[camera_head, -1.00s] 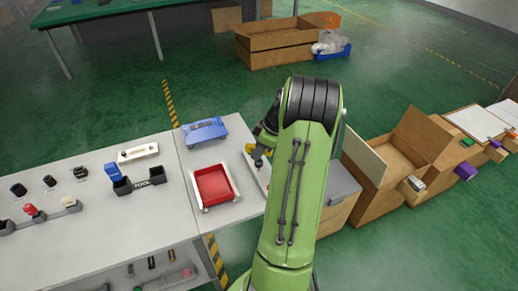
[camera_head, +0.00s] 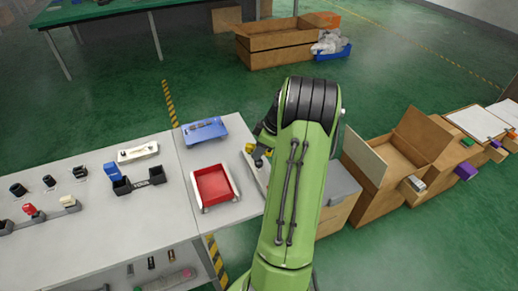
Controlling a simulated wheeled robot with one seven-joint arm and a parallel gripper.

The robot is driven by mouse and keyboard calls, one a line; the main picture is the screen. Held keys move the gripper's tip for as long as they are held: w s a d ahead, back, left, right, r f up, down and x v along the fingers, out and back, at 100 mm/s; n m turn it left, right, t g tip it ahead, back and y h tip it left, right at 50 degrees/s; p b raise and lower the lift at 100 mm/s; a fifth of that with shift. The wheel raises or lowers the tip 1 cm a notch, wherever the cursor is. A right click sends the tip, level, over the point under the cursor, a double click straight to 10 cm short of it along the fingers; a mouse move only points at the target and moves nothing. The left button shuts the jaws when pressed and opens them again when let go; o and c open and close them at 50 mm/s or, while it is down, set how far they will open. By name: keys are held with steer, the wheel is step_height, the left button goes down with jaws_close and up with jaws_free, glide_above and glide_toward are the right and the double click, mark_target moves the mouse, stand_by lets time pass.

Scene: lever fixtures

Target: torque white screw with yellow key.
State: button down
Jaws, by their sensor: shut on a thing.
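My gripper (camera_head: 258,158) is at the right end of the work table, beside my green arm. It is small in view and partly hidden by the arm. It is shut on a yellow piece (camera_head: 249,148), which looks like the yellow key. Below it is a white fixture (camera_head: 249,166), mostly covered by my gripper and arm. The white screw cannot be made out, and I cannot tell whether the key touches it.
A red tray (camera_head: 214,184) lies just left of my gripper, with a blue fixture (camera_head: 204,130) behind it. Black bins (camera_head: 140,182), a white block (camera_head: 137,152) and lever fixtures stand further left. Open cardboard boxes (camera_head: 395,160) stand to the right of my arm.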

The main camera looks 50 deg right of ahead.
steer(key=shift+f+b, duration=0.85)
steer(key=shift+f, duration=0.25)
steer(key=m+h, duration=0.1)
steer(key=m, duration=0.1)
steer(key=m+h, duration=0.1)
steer(key=m, duration=0.2)
steer(key=shift+a+m, duration=0.2)
steer(key=shift+m, duration=0.1)
steer(key=m+h, duration=0.1)
steer(key=m, duration=0.2)
steer(key=shift+m+h, duration=0.3)
steer(key=shift+h, duration=0.1)
steer(key=m+g+h, duration=0.1)
steer(key=m, duration=0.2)
steer(key=m+h, duration=0.1)
steer(key=m, duration=0.2)
steer(key=shift+w+m+g, duration=0.1)
steer(key=shift+m+g, duration=0.2)
steer(key=shift+g, duration=0.1)
steer(key=m+g, duration=0.1)
steer(key=m, duration=0.4)
steer(key=m+g, duration=0.1)
steer(key=m, duration=0.1)
steer(key=shift+d+g+h, duration=0.1)
steer(key=shift+g+h, duration=0.2)
steer(key=shift+r, duration=0.1)
